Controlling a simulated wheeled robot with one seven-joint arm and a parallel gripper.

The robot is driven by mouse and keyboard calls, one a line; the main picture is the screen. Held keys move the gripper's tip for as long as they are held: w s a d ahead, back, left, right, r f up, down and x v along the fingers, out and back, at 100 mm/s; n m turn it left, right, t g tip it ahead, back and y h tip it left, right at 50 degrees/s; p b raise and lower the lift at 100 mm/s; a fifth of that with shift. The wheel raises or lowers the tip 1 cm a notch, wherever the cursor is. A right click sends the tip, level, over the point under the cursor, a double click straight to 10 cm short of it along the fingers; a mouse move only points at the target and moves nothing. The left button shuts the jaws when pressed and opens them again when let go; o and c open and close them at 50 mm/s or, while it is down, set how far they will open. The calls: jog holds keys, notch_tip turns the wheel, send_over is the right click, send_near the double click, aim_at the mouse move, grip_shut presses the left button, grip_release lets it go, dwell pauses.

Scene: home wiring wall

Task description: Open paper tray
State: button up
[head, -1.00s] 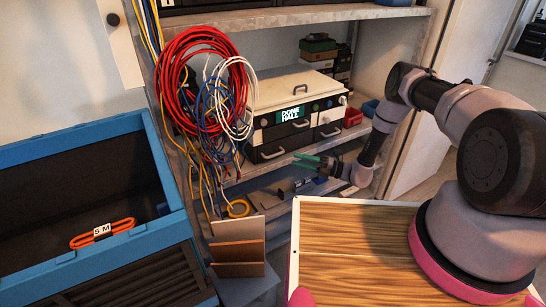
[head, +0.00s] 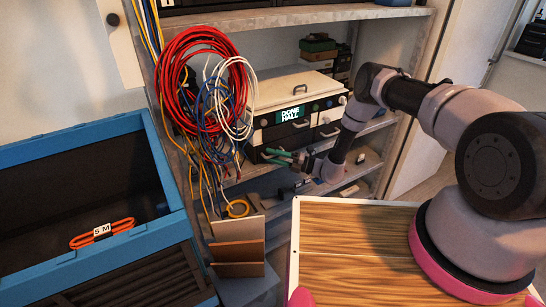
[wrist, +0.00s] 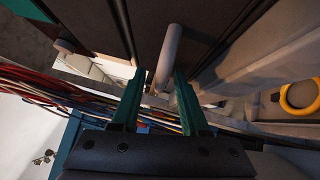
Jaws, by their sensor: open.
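The white and black machine (head: 300,85) stands on the middle shelf, with a "DONE HALL" screen and drawer fronts with bar handles. I take its lower left drawer (head: 258,157) as the paper tray. My gripper (head: 271,156) is in front of that drawer, its green fingers pointing left and hiding most of the handle. In the wrist view, my gripper (wrist: 160,84) is open, and a grey bar handle (wrist: 170,50) lies just ahead, in line with the gap between the fingertips. I cannot tell whether they touch it. The drawer looks closed.
Red, blue and white cable coils (head: 205,75) hang left of the machine, with loose strands near my gripper. A yellow tape roll (head: 238,208) sits below. A blue crate (head: 165,165) stands left and a wooden board (head: 355,240) in front.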

grip_shut()
dwell(1.4)
